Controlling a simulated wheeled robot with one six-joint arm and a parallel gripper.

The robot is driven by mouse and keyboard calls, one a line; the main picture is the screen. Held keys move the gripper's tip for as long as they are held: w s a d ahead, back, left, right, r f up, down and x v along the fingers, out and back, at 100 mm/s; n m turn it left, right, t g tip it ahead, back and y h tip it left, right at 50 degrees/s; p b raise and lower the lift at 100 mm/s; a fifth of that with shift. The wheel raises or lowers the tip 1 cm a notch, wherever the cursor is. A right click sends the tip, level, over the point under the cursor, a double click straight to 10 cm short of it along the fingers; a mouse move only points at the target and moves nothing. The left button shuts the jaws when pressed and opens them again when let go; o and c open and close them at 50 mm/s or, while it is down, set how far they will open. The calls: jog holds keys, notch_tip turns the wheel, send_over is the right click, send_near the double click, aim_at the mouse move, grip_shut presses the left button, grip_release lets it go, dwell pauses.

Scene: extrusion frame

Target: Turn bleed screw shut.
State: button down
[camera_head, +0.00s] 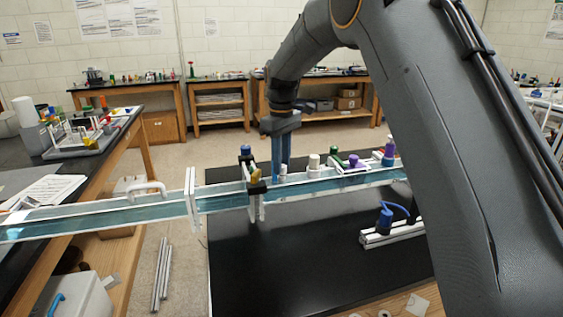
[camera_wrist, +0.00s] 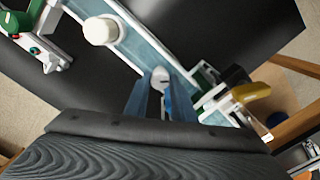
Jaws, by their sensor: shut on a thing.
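My gripper (camera_head: 281,165) points straight down over the long teal-faced rail (camera_head: 330,183). Its two blue fingers are closed around a small pale knob, the bleed screw (camera_head: 283,170), which stands on the rail. In the wrist view the bleed screw (camera_wrist: 160,76) shows as a whitish rounded top between the fingertips (camera_wrist: 161,90). The fingers hide most of its sides, and its turn angle cannot be told.
A white cap (camera_head: 314,162) stands close to the right of my gripper. A yellow-handled part (camera_head: 255,174) with a black clamp is close on the left. Green and purple parts (camera_head: 388,152) stand farther right. A black mat (camera_head: 300,260) lies below.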

jog(key=m, duration=0.4)
jog(key=shift+m, duration=0.3)
jog(key=m, duration=0.4)
jog(key=shift+m, duration=0.4)
jog(key=c, duration=1.5)
grip_release()
notch_tip(320, 180, up, 7)
jog(key=shift+w+f+b, duration=0.1)
jog(key=shift+f+b, duration=0.1)
jog(key=shift+b, duration=0.7)
jog(key=shift+r, duration=0.65)
jog(key=shift+d, duration=0.1)
